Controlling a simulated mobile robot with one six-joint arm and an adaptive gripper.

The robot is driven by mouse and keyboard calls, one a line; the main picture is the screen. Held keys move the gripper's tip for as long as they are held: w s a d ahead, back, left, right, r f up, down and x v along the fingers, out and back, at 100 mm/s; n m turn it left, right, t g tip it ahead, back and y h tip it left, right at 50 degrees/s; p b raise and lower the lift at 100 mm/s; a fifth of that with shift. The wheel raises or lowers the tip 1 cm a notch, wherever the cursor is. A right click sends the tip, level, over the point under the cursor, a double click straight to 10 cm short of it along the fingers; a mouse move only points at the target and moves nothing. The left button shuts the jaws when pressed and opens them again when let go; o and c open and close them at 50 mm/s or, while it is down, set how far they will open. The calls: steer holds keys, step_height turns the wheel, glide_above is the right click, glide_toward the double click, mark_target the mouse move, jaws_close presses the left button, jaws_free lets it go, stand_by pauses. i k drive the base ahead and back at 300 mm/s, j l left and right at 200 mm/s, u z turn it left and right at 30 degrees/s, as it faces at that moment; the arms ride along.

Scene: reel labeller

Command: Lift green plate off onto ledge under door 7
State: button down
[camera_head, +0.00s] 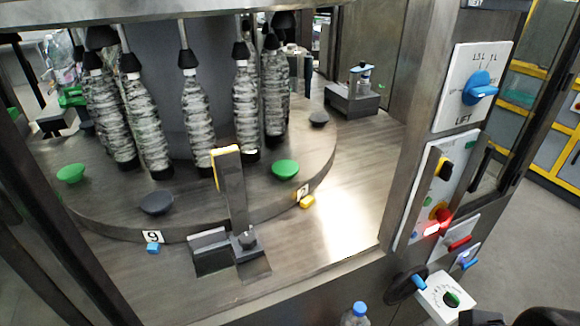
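A green round plate (285,168) sits on the rim of the round turntable (210,205), right of the bottles. A second green plate (72,173) sits on the turntable's left side. I cannot tell which one the task means. A number label (303,191) on the turntable's edge near the right green plate is too small to read surely. Another label (152,236) reads 9. No label 7 can be made out, and I cannot identify a door 7 or its ledge. My gripper is not recognisable; only dark, cut-off shapes show at the bottom right edge.
A dark plate (157,203) sits in front. An upright metal post (233,195) with a yellow top stands before the turntable. A metal frame column (408,130) and control panel (472,85) bound the right side.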

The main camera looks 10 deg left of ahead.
mark_target(285, 169)
steer(key=i+j+u, duration=0.2)
steer(key=u, duration=0.15)
steer(key=i+j+u, duration=0.3)
steer(key=k+l, duration=0.05)
steer(key=k, duration=0.05)
